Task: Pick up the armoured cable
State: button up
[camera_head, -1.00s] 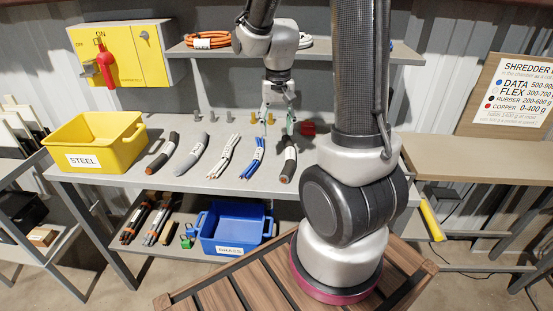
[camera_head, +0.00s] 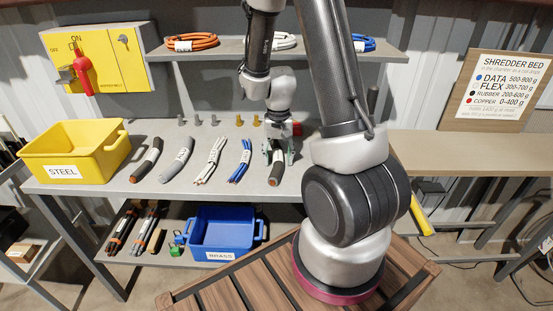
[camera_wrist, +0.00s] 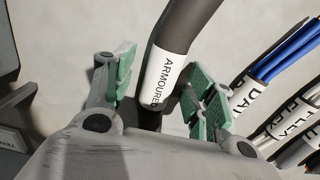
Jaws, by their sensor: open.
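The armoured cable (camera_head: 275,174) is a thick dark piece with an orange-brown end, lying on the grey bench. In the wrist view, the armoured cable (camera_wrist: 188,28) has a white label reading ARMOURED and runs between the green-padded fingers. My gripper (camera_head: 278,154) is over it and open. In the wrist view, my gripper (camera_wrist: 158,78) has a finger on each side of the label, with a clear gap on the left and a smaller one on the right. The cable's near end is partly hidden by my gripper.
A blue data cable bundle (camera_head: 240,162) lies just left, then white flex (camera_head: 209,163) and other cable pieces. A yellow STEEL bin (camera_head: 75,152) stands at the bench's left. A red object (camera_head: 297,129) is behind the gripper. A blue BRASS bin (camera_head: 222,232) sits on the lower shelf.

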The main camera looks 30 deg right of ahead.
grip_shut()
jog(key=shift+r, duration=0.15)
